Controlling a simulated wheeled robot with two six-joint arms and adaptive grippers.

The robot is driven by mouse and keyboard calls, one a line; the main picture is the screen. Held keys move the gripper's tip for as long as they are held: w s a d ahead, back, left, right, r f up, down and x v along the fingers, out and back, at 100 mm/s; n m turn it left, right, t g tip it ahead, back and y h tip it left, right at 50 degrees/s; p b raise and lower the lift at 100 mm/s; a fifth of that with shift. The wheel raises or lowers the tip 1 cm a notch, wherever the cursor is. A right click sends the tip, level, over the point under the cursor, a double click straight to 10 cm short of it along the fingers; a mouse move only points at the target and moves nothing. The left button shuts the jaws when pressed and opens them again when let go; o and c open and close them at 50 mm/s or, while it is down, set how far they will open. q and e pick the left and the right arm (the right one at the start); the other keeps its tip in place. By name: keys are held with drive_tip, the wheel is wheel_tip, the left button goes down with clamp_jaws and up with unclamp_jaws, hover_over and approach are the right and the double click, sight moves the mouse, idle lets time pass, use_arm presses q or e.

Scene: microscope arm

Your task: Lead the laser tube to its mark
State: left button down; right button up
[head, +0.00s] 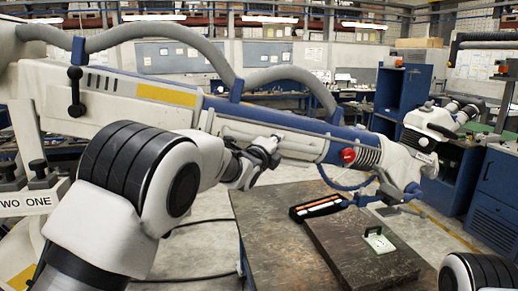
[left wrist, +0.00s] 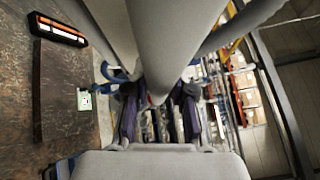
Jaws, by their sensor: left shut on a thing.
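The long white and blue microscope arm (head: 265,117) runs from the left to the microscope head (head: 430,125) at the right. My left gripper (head: 270,147) is at the near side of the arm. It is shut on a pale grey bar, which shows between its fingers in the left wrist view (left wrist: 165,50). Small parts hang below the microscope head; I cannot tell which is the laser tube. A white card with a green mark (head: 379,241) lies on the dark slab (head: 345,245), below and left of the head. It also shows in the left wrist view (left wrist: 85,100). My right gripper is out of view.
The slab lies on a worn table (head: 270,225). A black tray with orange and white sticks (head: 320,207) lies near the slab's far left corner. A red knob (head: 348,155) and blue cable are on the microscope arm. Blue cabinets (head: 497,185) stand at the right.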

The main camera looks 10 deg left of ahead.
use_arm(q)
drive_tip(key=shift+d+r, duration=0.1)
drive_tip(key=shift+w+d, duration=0.1)
drive_tip(key=shift+d, duration=0.15)
drive_tip(key=c, duration=1.1)
unclamp_jaws()
drive_tip(key=shift+w+d, duration=0.1)
drive_tip(key=shift+o, duration=0.6)
drive_tip(key=shift+w+d+f, duration=0.1)
drive_tip(key=shift+w+f, duration=0.05)
drive_tip(key=shift+f, duration=0.05)
